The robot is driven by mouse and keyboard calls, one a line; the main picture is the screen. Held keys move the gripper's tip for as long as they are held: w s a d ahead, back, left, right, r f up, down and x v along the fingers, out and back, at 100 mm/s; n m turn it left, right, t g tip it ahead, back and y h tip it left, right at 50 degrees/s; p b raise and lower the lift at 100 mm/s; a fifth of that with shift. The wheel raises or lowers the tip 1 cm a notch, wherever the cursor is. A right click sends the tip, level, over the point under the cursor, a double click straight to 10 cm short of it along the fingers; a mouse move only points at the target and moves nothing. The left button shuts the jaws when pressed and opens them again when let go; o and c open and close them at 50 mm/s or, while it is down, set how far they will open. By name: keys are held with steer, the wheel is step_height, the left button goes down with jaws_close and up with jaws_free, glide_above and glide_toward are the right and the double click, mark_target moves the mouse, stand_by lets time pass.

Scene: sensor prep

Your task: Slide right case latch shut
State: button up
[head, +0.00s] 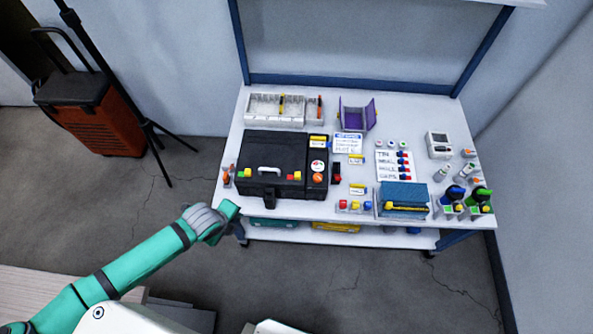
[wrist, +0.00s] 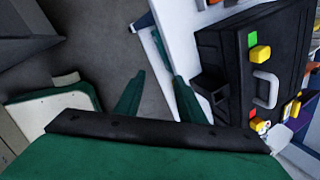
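The black case (head: 262,150) stands closed at the left of the table, its white handle (head: 269,170) facing the front. The right case latch (head: 297,176), red and yellow, is right of the handle; its exact slide position is too small to tell. The left latch (head: 241,174) is green and yellow. In the wrist view the case (wrist: 285,30) is on the right, with the right latch (wrist: 254,113) below the handle (wrist: 266,90). My gripper (head: 232,207) is just off the table's front left, apart from the case. In the wrist view its fingers (wrist: 158,80) are spread and empty.
A blue box (head: 403,193) and a small tray of coloured parts (head: 354,207) stand to the right. The table's front edge (head: 290,213) lies close to my gripper. An orange trolley and tripod stand at far left.

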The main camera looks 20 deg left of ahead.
steer(key=w+r+m, duration=0.2)
steer(key=w, duration=0.4)
steer(key=m+g, duration=0.4)
steer(key=m, duration=0.6)
glide_toward(298, 174)
steer(key=f, duration=0.8)
steer(key=shift+a+f, duration=0.15)
steer(key=shift+a, duration=0.05)
